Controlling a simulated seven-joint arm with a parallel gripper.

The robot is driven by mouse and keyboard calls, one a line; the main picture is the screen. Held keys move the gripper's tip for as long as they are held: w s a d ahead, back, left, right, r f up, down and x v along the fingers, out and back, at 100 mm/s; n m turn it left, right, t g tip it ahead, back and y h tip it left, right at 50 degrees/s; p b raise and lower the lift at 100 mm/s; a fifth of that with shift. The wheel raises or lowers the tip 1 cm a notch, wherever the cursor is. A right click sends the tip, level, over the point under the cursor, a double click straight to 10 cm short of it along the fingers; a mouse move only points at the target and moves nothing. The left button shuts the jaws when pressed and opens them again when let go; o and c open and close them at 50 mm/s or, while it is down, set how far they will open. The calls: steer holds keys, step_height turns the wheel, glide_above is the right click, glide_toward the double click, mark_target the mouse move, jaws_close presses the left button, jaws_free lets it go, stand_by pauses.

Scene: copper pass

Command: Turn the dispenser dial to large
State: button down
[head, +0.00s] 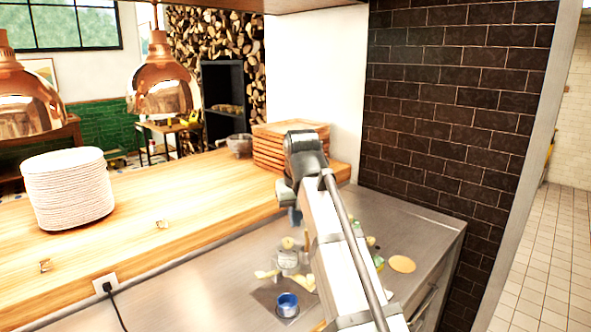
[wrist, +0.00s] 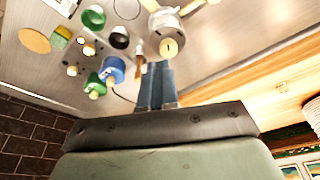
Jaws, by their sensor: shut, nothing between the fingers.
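A silver canister (head: 287,259) with a cream knob (head: 287,243) on top stands on the steel counter; I take it for the dispenser and its dial. In the wrist view the silver canister (wrist: 160,20) is at the top centre, and its cream knob (wrist: 169,47) has a dark slot or mark. Any size labels are too small to read. My gripper (head: 295,216) is above the knob in the head view. In the wrist view my gripper (wrist: 157,66) has its blue-grey fingers together and empty, beside and just below the knob. I cannot tell whether they touch it.
A blue container (head: 287,304) stands in front of the canister. Green containers (wrist: 93,18) and several small pieces cluster nearby. A tan disc (head: 402,264) lies to the right. Behind are a wooden ledge (head: 130,205), stacked plates (head: 67,188) and stacked wooden trays (head: 275,150).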

mark_target(288, 244)
steer(key=shift+f, duration=3.25)
steer(key=shift+s+f, duration=0.15)
steer(key=shift+f, duration=0.05)
steer(key=shift+s+f, duration=0.1)
steer(key=shift+f, duration=0.05)
steer(key=shift+s+a, duration=0.15)
steer(key=shift+a, duration=0.1)
steer(key=shift+a+f, duration=0.1)
steer(key=shift+a, duration=0.2)
steer(key=shift+a+r, duration=0.2)
steer(key=shift+a, duration=0.15)
steer(key=shift+w+a+r, duration=0.1)
steer(key=shift+w+a, duration=0.15)
steer(key=shift+a, duration=0.1)
steer(key=shift+s, duration=0.4)
steer(key=shift+r, duration=0.1)
